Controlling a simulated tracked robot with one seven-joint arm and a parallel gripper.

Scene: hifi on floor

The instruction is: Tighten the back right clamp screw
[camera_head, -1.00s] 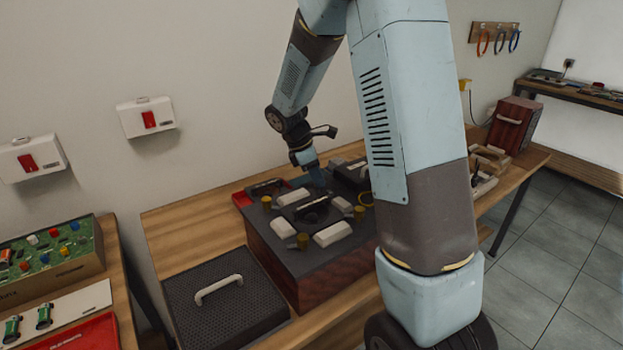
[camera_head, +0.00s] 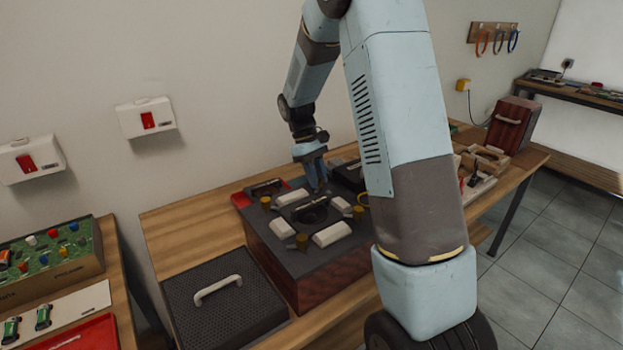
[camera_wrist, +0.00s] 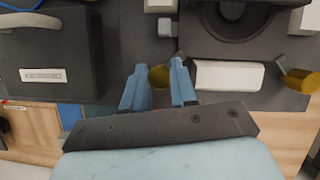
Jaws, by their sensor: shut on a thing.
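A brass-yellow clamp screw (camera_wrist: 160,76) stands between the fingers of my gripper (camera_wrist: 158,84) in the wrist view. My gripper is shut on this screw, pointing down at the back of the dark-topped fixture box (camera_head: 308,265). In the head view my gripper (camera_head: 317,186) hides that screw. White clamp bars (camera_head: 292,197) surround a dark ring part (camera_head: 311,212) on the fixture. Other yellow screws show at the back left (camera_head: 266,202), front (camera_head: 302,241) and right (camera_head: 358,213). One white clamp bar (camera_wrist: 228,76) lies just right of my fingers in the wrist view.
A dark box with a handle (camera_wrist: 45,60) stands close left of my fingers in the wrist view. A black perforated case (camera_head: 225,300) sits left of the fixture on the wooden bench (camera_head: 190,238). A red tray (camera_head: 242,199) lies behind the fixture.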

